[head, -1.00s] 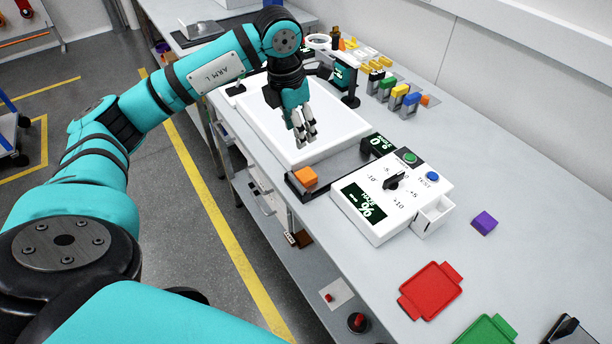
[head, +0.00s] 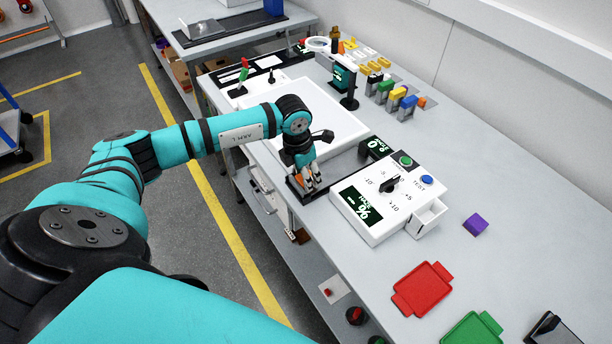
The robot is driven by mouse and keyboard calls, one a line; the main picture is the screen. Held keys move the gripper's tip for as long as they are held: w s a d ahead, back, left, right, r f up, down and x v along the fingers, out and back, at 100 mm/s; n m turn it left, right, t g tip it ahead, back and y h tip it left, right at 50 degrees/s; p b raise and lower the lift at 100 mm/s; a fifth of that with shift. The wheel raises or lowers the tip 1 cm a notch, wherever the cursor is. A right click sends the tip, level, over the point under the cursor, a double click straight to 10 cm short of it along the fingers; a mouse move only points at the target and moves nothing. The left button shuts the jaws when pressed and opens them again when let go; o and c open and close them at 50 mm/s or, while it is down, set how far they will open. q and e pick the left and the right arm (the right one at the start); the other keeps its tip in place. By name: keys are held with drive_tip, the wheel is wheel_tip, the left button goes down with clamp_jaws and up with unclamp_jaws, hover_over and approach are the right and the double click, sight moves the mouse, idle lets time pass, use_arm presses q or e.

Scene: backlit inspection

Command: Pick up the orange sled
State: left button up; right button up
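The orange sled (head: 299,180) is a small orange block on a dark rail (head: 296,193) at the front edge of the bench, left of the white control box. Only part of its orange shows; my gripper hides the rest. My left gripper (head: 308,185) points down right at the sled, with its fingers at the block. I cannot tell whether the fingers are closed on it or only around it. My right gripper is not in view.
A white control box (head: 375,218) with a dial, buttons and an open side drawer stands just right of the rail. A white panel (head: 335,118) lies behind.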

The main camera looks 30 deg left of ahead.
use_arm(q)
drive_tip(key=shift+w+f, duration=0.1)
drive_tip(key=shift+f, duration=0.15)
drive_tip(key=c, duration=0.8)
drive_tip(key=shift+r, duration=0.1)
